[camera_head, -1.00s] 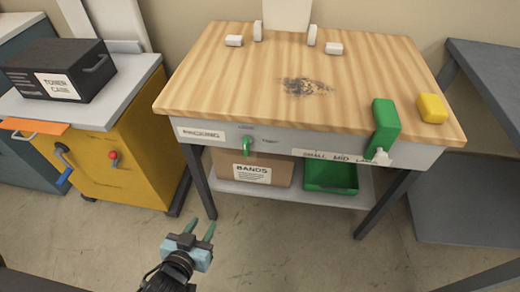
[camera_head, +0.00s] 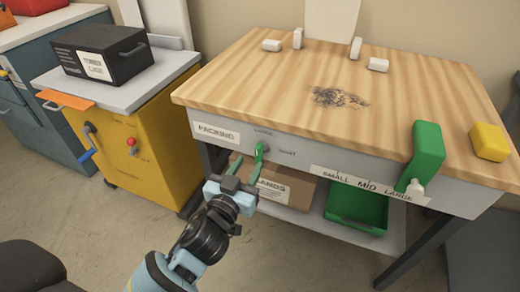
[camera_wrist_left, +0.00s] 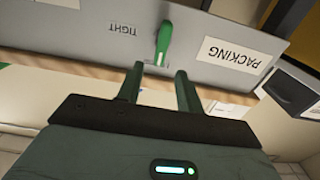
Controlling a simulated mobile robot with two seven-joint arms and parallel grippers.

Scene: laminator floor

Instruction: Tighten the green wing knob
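The green wing knob (camera_head: 259,153) is on the grey front apron of the packing table, between the "PACKING" label and the word "TIGHT". In the left wrist view the knob (camera_wrist_left: 163,43) shows as a single green lever, ahead of my fingertips. My left gripper (camera_head: 248,166) is open, its two green fingers apart, just below the knob in the head view. In the left wrist view the fingers of my left gripper (camera_wrist_left: 160,73) are empty, with the knob beyond the gap and seemingly not between them. My right gripper is not in view.
The wooden table top (camera_head: 420,100) overhangs the apron. A green block (camera_head: 425,148) sits at the right front edge. A yellow cabinet (camera_head: 150,150) stands on the left.

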